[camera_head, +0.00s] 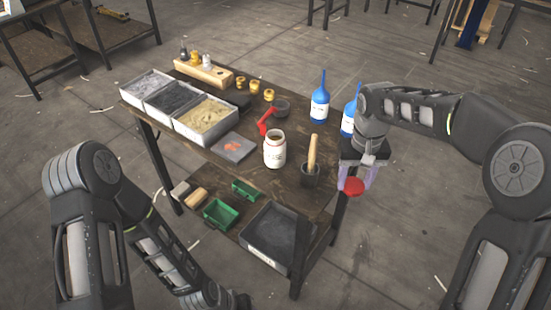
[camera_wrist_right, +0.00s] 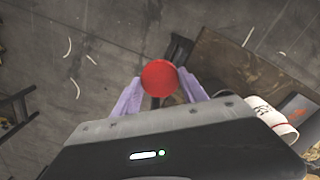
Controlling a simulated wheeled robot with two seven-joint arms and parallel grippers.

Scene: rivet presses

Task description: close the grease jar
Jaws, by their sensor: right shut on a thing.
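The white grease jar (camera_head: 275,150) stands upright and open-topped on the workbench, right of the middle; it also shows at the right of the wrist view (camera_wrist_right: 272,117). My right gripper (camera_head: 357,181) has its pale purple fingers shut on the round red lid (camera_head: 354,187). The lid is also between the fingertips in the right wrist view (camera_wrist_right: 160,77). The gripper holds it off the bench's right edge, to the right of and apart from the jar. My left gripper (camera_head: 228,299) is low at the bottom edge, mostly hidden; its fingers cannot be made out.
Blue bottles (camera_head: 320,104) stand behind. A red-handled tool (camera_head: 266,121) and a grey plate (camera_head: 234,147) lie near the jar. Trays of material (camera_head: 206,118) fill the bench's left.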

